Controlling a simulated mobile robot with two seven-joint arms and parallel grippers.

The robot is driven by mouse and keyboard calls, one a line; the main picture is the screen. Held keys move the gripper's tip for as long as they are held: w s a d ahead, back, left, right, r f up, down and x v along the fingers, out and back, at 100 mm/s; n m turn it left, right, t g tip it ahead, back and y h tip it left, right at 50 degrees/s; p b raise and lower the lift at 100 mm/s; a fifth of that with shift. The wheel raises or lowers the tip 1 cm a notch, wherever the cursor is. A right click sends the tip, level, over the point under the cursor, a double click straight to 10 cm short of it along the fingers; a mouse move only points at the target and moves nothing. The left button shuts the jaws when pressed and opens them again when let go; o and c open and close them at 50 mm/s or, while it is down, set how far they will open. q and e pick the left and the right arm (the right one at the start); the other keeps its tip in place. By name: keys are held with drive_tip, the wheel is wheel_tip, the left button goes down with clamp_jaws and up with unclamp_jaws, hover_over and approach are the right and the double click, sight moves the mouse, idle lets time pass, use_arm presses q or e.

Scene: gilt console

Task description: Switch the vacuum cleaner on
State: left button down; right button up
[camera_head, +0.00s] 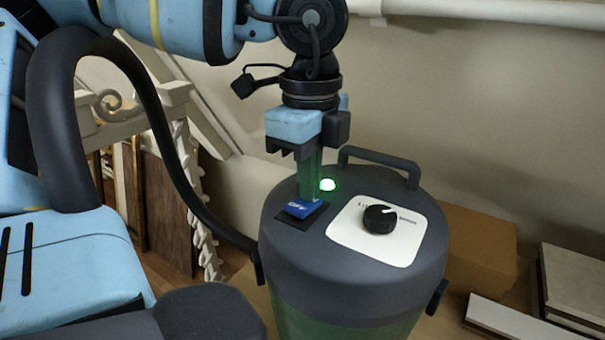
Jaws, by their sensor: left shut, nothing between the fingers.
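The vacuum cleaner (284,249) stands below my left arm, with a dark grey lid and a green body. On its lid is a blue rocker switch (303,208) in a black plate. A black knob (379,219) sits on a white panel (404,246) to the right. My left gripper (309,193) points straight down with its green fingers shut and empty. Its tips are at the far edge of the switch and hide part of it; they seem to touch it. My right gripper is not in view.
A black handle (384,161) rises from the back of the lid. A thick black hose (165,135) arches on the left and joins the cleaner's side. A cardboard box (480,245) and pale flat slabs (574,285) lie to the right. A wall stands behind.

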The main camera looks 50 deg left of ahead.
use_arm(q)
drive_tip(key=shift+r+p, duration=0.6)
drive_tip(key=shift+r, duration=1.15)
drive_tip(key=shift+r+p, duration=0.6)
drive_tip(key=shift+r, duration=1.15)
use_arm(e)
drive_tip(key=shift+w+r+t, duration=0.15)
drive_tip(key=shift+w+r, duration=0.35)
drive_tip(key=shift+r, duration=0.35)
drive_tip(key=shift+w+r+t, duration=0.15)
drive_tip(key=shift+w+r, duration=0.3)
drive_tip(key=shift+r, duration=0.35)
use_arm(q)
drive_tip(key=shift+f, duration=0.1)
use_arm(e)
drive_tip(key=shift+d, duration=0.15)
